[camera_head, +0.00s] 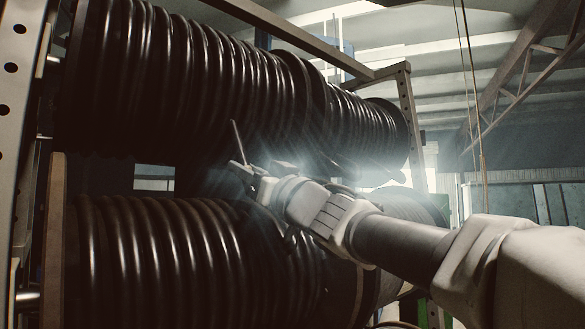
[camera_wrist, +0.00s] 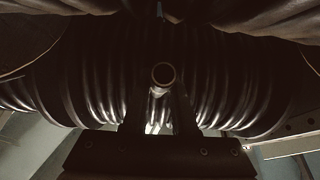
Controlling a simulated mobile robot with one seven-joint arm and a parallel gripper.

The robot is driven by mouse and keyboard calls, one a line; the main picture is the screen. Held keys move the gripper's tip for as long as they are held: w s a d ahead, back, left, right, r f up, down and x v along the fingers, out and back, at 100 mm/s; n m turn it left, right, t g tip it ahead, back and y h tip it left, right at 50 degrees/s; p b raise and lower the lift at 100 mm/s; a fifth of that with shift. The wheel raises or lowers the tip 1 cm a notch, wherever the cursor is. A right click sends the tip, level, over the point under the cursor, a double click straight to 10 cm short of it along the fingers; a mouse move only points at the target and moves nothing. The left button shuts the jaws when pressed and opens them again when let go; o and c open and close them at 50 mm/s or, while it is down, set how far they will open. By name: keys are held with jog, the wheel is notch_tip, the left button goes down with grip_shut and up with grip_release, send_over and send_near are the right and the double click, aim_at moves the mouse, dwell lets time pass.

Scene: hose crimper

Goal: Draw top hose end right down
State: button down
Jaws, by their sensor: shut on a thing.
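The top hose is black and wound in many turns on the upper reel (camera_head: 185,75). A thin dark length like a hose end (camera_head: 238,141) rises from my gripper (camera_head: 246,174), in the gap between the upper and lower reels. In the wrist view, the round open hose end (camera_wrist: 163,74) faces the camera, between the two fingers of my gripper (camera_wrist: 160,112). The fingers are shut on it. The hose behind the end is dark, and I cannot tell where it joins the windings.
A lower reel of black hose (camera_head: 150,255) lies close beneath my gripper. A metal rack upright (camera_head: 17,100) stands at the left, and another frame post (camera_head: 412,125) at the right. A thin cord (camera_head: 478,120) hangs at the right. Open room lies to the right.

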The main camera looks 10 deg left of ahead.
aim_at(255, 226)
jog(key=f+b, duration=0.1)
jog(key=f, duration=0.1)
jog(key=s+d+f, duration=0.1)
jog(key=s+d+f+b, duration=0.1)
jog(key=f, duration=0.1)
jog(key=shift+d+f+b, duration=0.15)
jog(key=shift+f+b, duration=0.15)
jog(key=shift+b, duration=0.05)
jog(key=shift+r, duration=0.1)
jog(key=c, duration=0.7)
grip_release()
jog(key=shift+w, duration=0.1)
jog(key=b+v, duration=0.3)
jog(key=v, duration=1.4)
jog(key=shift+s+d+r, duration=0.1)
jog(key=shift+s, duration=0.15)
